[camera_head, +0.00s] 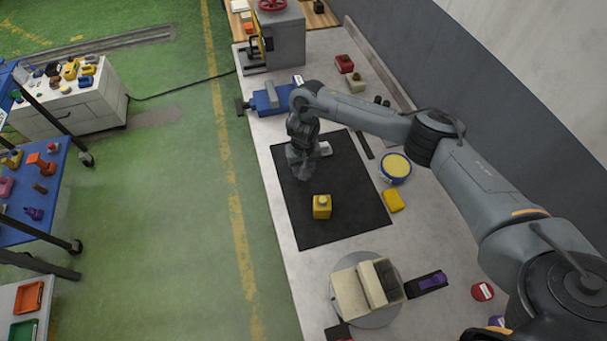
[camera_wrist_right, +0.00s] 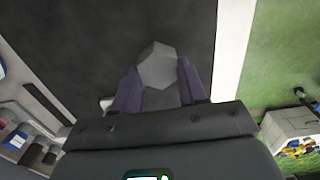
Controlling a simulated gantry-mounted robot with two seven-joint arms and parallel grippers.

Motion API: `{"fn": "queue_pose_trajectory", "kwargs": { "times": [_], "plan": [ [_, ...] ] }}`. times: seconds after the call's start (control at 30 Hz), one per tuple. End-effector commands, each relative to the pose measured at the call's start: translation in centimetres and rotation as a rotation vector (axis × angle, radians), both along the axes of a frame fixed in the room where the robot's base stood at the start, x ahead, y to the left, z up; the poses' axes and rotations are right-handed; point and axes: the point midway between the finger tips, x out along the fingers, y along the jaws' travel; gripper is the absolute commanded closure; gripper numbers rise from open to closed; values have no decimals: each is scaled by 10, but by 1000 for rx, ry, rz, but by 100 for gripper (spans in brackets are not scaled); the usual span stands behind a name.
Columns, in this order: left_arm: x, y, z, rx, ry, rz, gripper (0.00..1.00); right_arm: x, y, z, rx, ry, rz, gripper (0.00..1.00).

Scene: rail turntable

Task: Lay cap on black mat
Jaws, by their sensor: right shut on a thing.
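The black mat (camera_head: 345,220) lies on the pale bench top in the head view, and its dark surface fills much of the right wrist view (camera_wrist_right: 90,45). My right gripper (camera_head: 303,172) is over the upper left part of the mat. In the wrist view, my right gripper (camera_wrist_right: 157,80) is shut on a pale grey faceted piece (camera_wrist_right: 157,65), which seems to be the cap. In the head view that piece is hard to make out against the gripper. I cannot tell its exact height above the mat. My left gripper is not in view.
A yellow block with a round top (camera_head: 321,207) stands on the mat. A small white thing (camera_head: 325,148) is beside the gripper. A blue vise (camera_head: 270,98) stands beyond the mat, a round yellow-topped tin (camera_head: 396,167) to its right, and a turntable (camera_head: 385,316) nearer.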

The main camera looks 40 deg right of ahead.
Motion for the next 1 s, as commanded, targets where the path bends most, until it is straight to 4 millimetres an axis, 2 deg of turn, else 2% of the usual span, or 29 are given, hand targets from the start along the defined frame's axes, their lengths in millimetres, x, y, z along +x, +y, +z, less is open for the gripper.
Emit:
{"fn": "queue_pose_trajectory", "kwargs": {
  "times": [0.13,0.3,0.7,0.73,0.9,1.0],
  "plan": [
    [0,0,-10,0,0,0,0,-1,0,-20,-1,4,0,95],
    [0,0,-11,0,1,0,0,-1,0,-36,-1,0,0,95],
    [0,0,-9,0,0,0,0,-1,0,-40,0,1,0,95],
    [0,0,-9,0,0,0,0,-1,0,-40,0,1,0,57],
    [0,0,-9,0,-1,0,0,-1,0,-40,-1,0,0,33],
    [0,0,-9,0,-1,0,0,-1,-1,-40,-1,0,0,33]
  ]
}}
